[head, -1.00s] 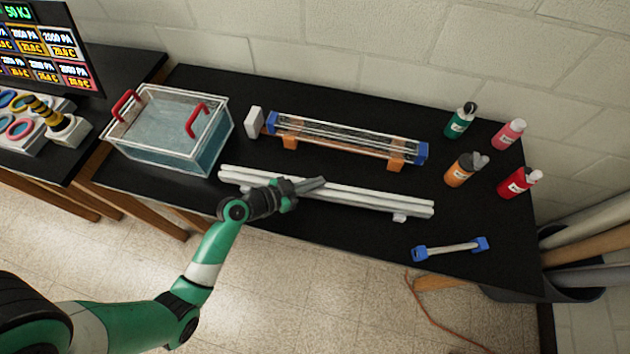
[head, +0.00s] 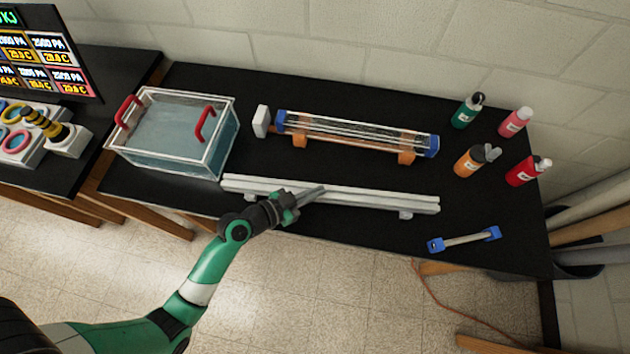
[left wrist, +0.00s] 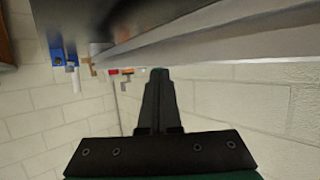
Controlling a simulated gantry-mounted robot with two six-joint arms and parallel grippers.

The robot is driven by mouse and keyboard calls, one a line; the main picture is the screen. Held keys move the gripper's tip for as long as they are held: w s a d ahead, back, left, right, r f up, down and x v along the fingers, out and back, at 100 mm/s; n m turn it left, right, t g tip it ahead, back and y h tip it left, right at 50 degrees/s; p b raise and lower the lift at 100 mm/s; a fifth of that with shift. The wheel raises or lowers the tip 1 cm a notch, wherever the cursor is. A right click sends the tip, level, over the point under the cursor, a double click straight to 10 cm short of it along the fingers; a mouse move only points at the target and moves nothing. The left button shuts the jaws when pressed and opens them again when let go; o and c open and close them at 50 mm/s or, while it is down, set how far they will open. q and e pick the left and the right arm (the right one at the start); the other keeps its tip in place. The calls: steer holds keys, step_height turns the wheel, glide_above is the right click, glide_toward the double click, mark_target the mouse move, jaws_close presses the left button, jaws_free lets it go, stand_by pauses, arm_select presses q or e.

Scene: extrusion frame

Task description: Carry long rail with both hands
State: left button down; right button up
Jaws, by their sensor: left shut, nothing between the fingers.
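The long rail (head: 370,198) is a pale grey double bar lying along the front of the black table, raised slightly on small feet. In the left wrist view the rail (left wrist: 215,35) runs diagonally across the top, close to the fingers. My right gripper is in no view.
A clear water tank (head: 175,130) with red handles stands left of the rail. Behind the rail is a glass tube apparatus (head: 355,135) on orange supports. Several bottles (head: 470,160) stand at the right. A short blue-ended bar (head: 465,240) lies near the front right edge.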

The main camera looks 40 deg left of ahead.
arm_select(q)
steer(key=shift+r, duration=0.2)
steer(key=shift+w+r, duration=0.1)
steer(key=shift+r, duration=0.05)
